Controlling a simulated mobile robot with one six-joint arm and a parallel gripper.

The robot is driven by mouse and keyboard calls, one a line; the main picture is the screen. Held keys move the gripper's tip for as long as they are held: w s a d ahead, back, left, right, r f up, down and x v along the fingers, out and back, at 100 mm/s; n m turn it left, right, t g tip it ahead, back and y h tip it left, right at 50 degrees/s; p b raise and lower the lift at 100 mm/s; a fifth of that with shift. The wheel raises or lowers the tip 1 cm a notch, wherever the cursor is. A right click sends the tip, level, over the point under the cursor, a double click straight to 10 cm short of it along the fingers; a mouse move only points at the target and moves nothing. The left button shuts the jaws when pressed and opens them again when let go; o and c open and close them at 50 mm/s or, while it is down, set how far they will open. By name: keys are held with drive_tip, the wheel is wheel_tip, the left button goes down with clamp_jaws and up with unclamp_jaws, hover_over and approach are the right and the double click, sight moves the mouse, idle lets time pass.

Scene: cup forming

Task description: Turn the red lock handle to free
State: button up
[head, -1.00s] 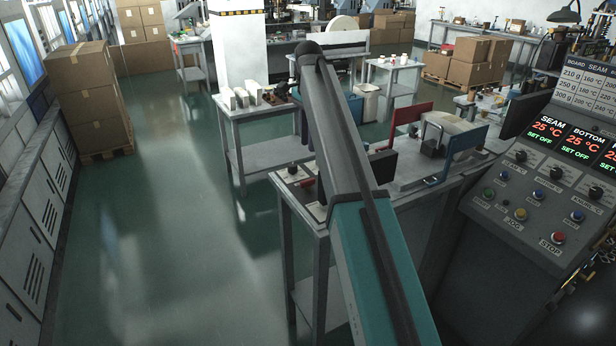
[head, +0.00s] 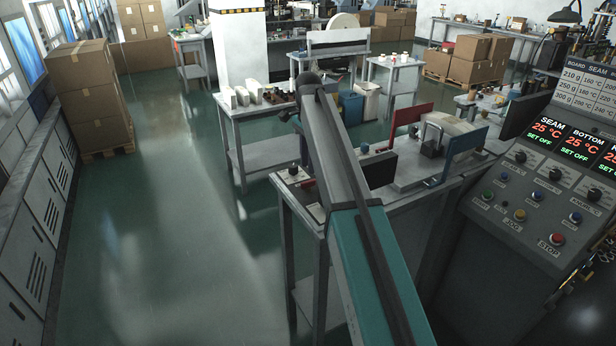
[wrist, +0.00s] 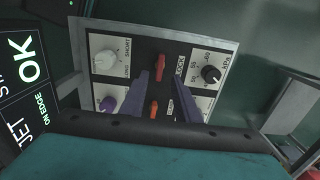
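In the wrist view, a dark panel (wrist: 168,48) carries an upright red handle (wrist: 160,67) beside a label reading LOCK. A second, smaller red piece (wrist: 154,108) sits below it on the same strip. My gripper (wrist: 162,75) is open, its two purple-grey fingers pointing at the panel. The upper red handle shows between the fingertips; I cannot tell whether they touch it or stop short of it.
A lit screen (wrist: 22,75) stands far left.

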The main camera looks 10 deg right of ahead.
sight(309, 181)
drive_tip(key=shift+f+p, duration=0.7)
drive_tip(key=shift+f, duration=2.6)
clamp_jaws()
